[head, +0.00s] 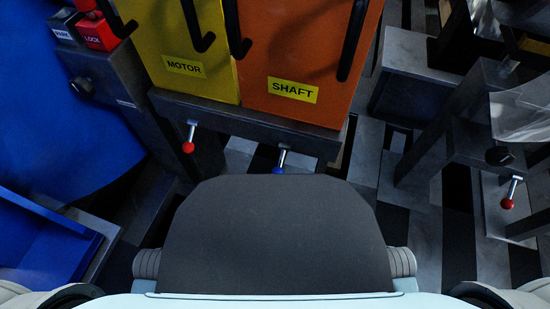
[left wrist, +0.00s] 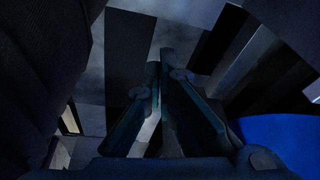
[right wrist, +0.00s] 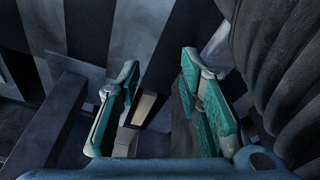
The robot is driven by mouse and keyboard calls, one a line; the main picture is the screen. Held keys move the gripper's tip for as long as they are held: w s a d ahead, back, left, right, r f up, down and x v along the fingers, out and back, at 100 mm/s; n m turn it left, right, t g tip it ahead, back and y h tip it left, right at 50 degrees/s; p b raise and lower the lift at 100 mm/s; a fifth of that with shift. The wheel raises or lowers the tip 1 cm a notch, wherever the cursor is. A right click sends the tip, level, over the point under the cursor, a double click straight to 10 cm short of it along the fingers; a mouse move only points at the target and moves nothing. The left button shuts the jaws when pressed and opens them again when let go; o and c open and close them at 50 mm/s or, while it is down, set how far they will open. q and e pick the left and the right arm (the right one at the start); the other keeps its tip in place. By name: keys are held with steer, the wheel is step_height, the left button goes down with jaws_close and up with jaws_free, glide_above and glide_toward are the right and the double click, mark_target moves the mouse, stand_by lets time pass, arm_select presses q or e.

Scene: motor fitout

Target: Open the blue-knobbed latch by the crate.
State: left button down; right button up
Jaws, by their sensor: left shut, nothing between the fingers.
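The blue-knobbed latch (head: 283,158) is on the front of the dark ledge below the orange SHAFT panel (head: 300,60) in the head view. Its metal lever points down, and its blue knob is partly hidden by my own dark body. An open blue crate-like bin (head: 85,240) is at the lower left, cut off by the picture edge. My left gripper (left wrist: 164,58) shows only in its wrist view, with its fingers together and nothing between them. My right gripper (right wrist: 160,65) shows only in its wrist view, fingers apart and empty. Neither wrist view shows the blue knob.
A red-knobbed latch (head: 189,138) is left of the blue one, under the yellow MOTOR panel (head: 185,40). Another red-knobbed latch (head: 511,192) is at the far right. Dark hooks hang over the panels. A red LOCK box (head: 97,32) is at upper left. Grey posts and ledges stand at right.

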steer(key=shift+o, duration=0.8)
arm_select(q)
steer(key=n+h+p, duration=0.5)
steer(key=n+h, duration=0.2)
steer(key=h, duration=0.9)
glide_toward(281, 162)
steer(key=w+a+f, duration=0.1)
steer(key=a+f, duration=0.1)
steer(key=a, duration=0.1)
steer(key=shift+w+a+f+t, duration=0.2)
steer(key=shift+f+t, duration=0.05)
steer(key=shift+t, duration=0.05)
arm_select(e)
step_height(281, 162, down, 9)
steer(key=s+d+m, duration=0.1)
steer(key=s, duration=0.1)
steer(key=shift+s+d+t, duration=0.15)
steer(key=shift+t, duration=0.15)
steer(key=shift+f, duration=0.1)
